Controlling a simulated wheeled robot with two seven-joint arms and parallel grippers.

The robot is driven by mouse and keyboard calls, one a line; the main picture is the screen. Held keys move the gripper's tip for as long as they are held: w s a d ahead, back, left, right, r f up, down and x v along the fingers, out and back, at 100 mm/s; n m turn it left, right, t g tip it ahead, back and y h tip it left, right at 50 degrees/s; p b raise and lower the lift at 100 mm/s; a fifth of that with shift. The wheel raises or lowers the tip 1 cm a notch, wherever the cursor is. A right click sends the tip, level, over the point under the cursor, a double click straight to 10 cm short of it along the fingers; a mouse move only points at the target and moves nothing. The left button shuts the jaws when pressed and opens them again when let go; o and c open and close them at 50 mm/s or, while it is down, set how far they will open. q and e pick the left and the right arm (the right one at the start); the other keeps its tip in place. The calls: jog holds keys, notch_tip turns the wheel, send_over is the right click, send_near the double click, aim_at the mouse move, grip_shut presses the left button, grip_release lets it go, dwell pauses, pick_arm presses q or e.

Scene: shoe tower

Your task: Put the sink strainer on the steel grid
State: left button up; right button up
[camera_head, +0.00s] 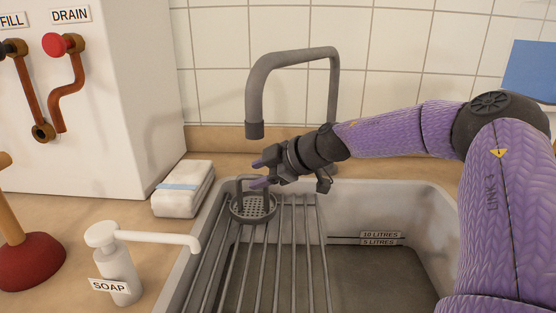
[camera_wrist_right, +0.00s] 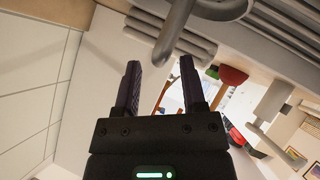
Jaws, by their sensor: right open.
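The sink strainer (camera_head: 262,208), a dark round perforated dish with an upright hooked handle, rests on the far left part of the steel grid (camera_head: 280,265). The grid's bars lie across the left side of the sink. My right gripper (camera_head: 257,173) is open and empty, just above the strainer beside its handle. In the right wrist view, my right gripper's two fingers (camera_wrist_right: 160,82) stand apart with nothing between them. The strainer (camera_wrist_right: 175,35) shows there at the top, its handle end just beyond the fingertips. My left gripper is out of view.
A grey faucet (camera_head: 292,60) arches behind my right gripper. The sink basin (camera_head: 385,275) is open to the right of the grid.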

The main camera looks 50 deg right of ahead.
pick_arm(q)
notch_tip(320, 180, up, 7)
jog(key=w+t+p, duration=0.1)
jog(key=p, duration=0.5)
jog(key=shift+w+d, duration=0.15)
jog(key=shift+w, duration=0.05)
pick_arm(e)
jog(key=v, duration=1)
jog(key=shift+s+r, duration=0.25)
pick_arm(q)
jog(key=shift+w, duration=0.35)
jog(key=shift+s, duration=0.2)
